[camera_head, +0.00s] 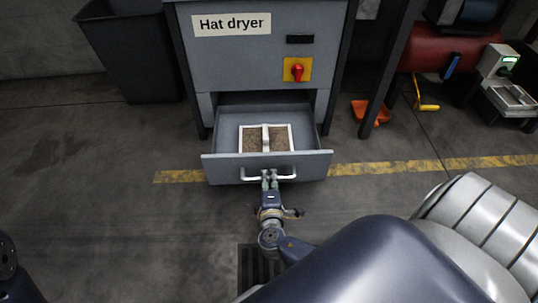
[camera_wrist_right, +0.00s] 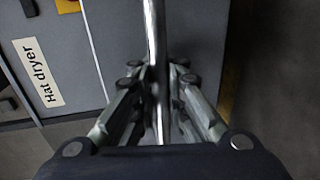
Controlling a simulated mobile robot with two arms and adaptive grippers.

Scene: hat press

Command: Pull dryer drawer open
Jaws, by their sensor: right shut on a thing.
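The grey hat dryer (camera_head: 250,60) stands at the top middle, with a label reading "Hat dryer" and a red knob. Its drawer (camera_head: 220,167) is pulled out toward me. Inside the drawer lies a white-framed tray (camera_head: 289,139) with brown mesh and a white bar across it. My right gripper (camera_head: 269,176) is shut on the drawer's silver handle (camera_head: 249,178). In the right wrist view the handle bar (camera_wrist_right: 154,45) runs between the two fingers. My left gripper is not seen; only a dark part of my body shows at the lower left.
A dark bin (camera_head: 132,55) stands left of the dryer. A red tank (camera_head: 445,54), an orange item (camera_head: 368,112) and a grey device (camera_head: 505,75) are on the right. A yellow line (camera_head: 180,176) crosses the floor. A floor grate (camera_head: 250,262) lies below the drawer. The left floor is clear.

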